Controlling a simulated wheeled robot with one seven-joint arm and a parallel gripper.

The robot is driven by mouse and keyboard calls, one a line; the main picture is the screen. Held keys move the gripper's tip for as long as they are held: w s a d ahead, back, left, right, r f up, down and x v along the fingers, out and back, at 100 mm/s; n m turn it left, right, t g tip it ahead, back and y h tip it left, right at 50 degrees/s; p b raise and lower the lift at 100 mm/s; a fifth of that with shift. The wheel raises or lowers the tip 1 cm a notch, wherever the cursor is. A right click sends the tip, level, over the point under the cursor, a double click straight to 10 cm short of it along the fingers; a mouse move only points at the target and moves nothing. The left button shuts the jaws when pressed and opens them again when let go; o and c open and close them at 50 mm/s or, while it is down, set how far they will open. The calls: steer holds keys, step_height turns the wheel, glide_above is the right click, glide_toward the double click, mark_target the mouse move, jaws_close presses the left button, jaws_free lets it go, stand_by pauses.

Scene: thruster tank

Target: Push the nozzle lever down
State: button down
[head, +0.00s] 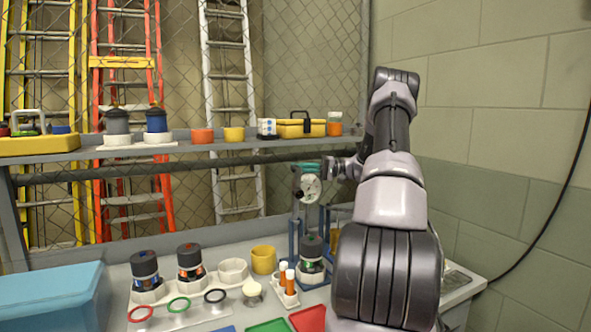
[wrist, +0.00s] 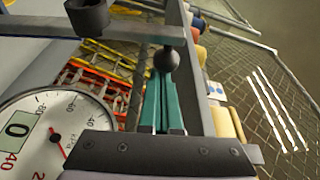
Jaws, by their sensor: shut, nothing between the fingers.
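The test stand (head: 295,215) stands at the back of the bench with a round white gauge (head: 309,187) on it. The gauge (wrist: 50,135) also fills the lower left of the wrist view. A dark bar (wrist: 110,30) crosses the top there and carries a round black knob (wrist: 167,59), apparently the nozzle lever's; a black knob (head: 298,195) also shows beside the gauge in the head view. My gripper (head: 305,166) is shut and empty, above the gauge. Its teal fingertips (wrist: 164,76) appear just below the knob in the wrist view; contact is unclear.
A shelf (head: 230,142) with cups and a yellow toolbox (head: 300,128) runs behind the stand. Dark-capped thrusters (head: 190,262), coloured rings and a yellow cup (head: 263,260) crowd the bench. A blue bin (head: 50,295) is at left, a block wall (head: 510,130) at right.

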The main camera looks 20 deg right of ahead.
mark_target(297, 170)
steer(key=s+n, duration=0.2)
steer(key=s, duration=0.1)
steer(key=s+n+y, duration=0.1)
steer(key=s+n, duration=0.1)
steer(key=s, duration=0.1)
steer(key=shift+s+d+f, duration=0.1)
steer(key=shift+s, duration=0.1)
steer(key=s+f, duration=0.3)
steer(key=s, duration=0.4)
steer(key=shift+s, duration=0.25)
steer(key=shift+f, duration=0.1)
